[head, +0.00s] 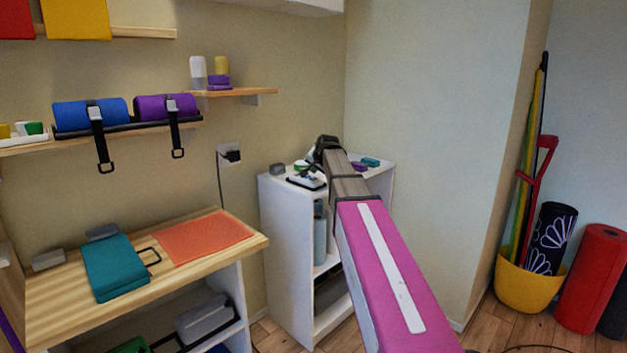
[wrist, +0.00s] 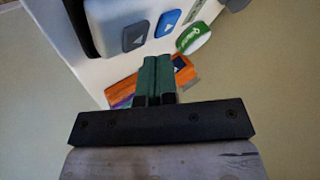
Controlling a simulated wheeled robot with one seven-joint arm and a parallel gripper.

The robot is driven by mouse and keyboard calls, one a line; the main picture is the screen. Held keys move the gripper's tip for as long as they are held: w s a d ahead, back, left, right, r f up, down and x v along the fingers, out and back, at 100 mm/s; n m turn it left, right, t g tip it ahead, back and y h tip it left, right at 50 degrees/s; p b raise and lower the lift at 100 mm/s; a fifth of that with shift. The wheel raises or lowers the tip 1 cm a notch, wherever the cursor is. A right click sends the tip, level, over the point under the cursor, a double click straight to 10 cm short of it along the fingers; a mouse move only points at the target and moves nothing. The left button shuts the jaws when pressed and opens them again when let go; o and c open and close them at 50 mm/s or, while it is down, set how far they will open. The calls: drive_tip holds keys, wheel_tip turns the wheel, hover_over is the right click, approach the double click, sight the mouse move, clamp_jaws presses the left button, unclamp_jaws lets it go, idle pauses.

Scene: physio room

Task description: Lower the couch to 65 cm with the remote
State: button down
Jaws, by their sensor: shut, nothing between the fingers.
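In the wrist view, a grey button (wrist: 135,36) and a blue button (wrist: 167,22), each with a triangle, show on a white surface; they look like the remote's keys, but its full outline is cut off. My gripper (wrist: 158,78) is shut and empty, its green fingertips together just below these buttons in the picture. I cannot tell whether the tips touch anything. In the head view, my arm reaches over the white shelf unit (head: 284,228), and its end hides part of the top. A white-and-dark device (head: 306,182) lies there, left of my arm. The couch is not in view.
A grey round item (head: 277,169) and a teal item (head: 370,162) stand on the unit's top. A wooden bench (head: 190,275) with a teal folded item (head: 113,268) is at left. A yellow bucket (head: 526,287) and red roll (head: 592,280) stand at right.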

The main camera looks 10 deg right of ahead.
sight(315, 178)
drive_tip(key=shift+r, duration=0.15)
drive_tip(key=shift+r, duration=2.4)
drive_tip(key=shift+s, duration=0.1)
